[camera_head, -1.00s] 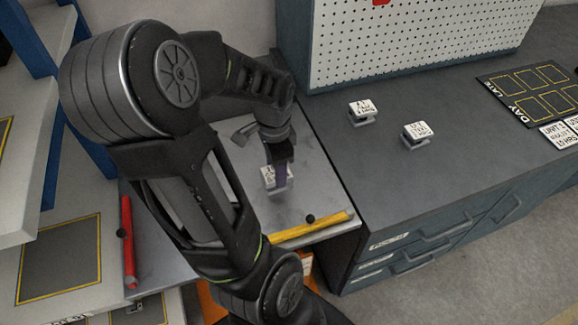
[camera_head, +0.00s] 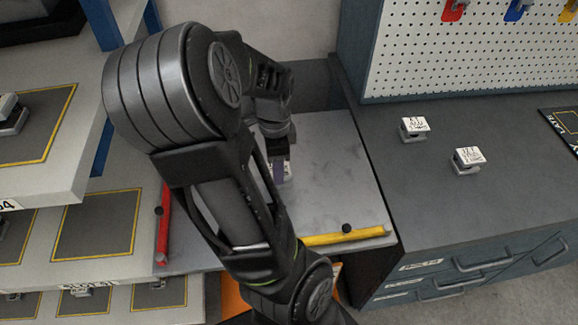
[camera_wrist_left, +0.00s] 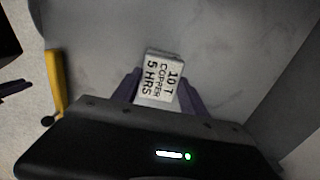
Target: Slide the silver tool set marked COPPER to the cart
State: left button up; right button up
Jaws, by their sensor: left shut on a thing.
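A small block with a white label reading "10 T COPPER 5 HRS" (camera_wrist_left: 160,78) sits between the purple fingers of my left gripper (camera_wrist_left: 158,92) in the left wrist view. In the head view my left gripper (camera_head: 279,172) is over the grey top with the red and yellow bars, apparently the cart (camera_head: 335,155). My arm and fingers hide most of the block there. I cannot tell whether it touches the top. My right gripper is not in view.
A red bar (camera_head: 164,225) and a yellow bar (camera_head: 345,237) line the cart top's edges. A blue-posted shelf with yellow-outlined mats (camera_head: 95,224) stands left. The bench at right holds two labelled blocks (camera_head: 414,128) (camera_head: 467,158) under a pegboard (camera_head: 465,55).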

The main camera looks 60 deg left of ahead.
pick_arm(q)
jog(key=shift+s+a, duration=0.5)
jog(key=shift+s, duration=0.2)
jog(key=shift+s+a, duration=0.3)
jog(key=shift+s, duration=0.05)
jog(key=o, duration=1.5)
jog(key=shift+c, duration=0.2)
jog(key=shift+r, duration=0.1)
jog(key=shift+r+p, duration=1.95)
jog(key=shift+r, duration=0.5)
jog(key=shift+f, duration=0.1)
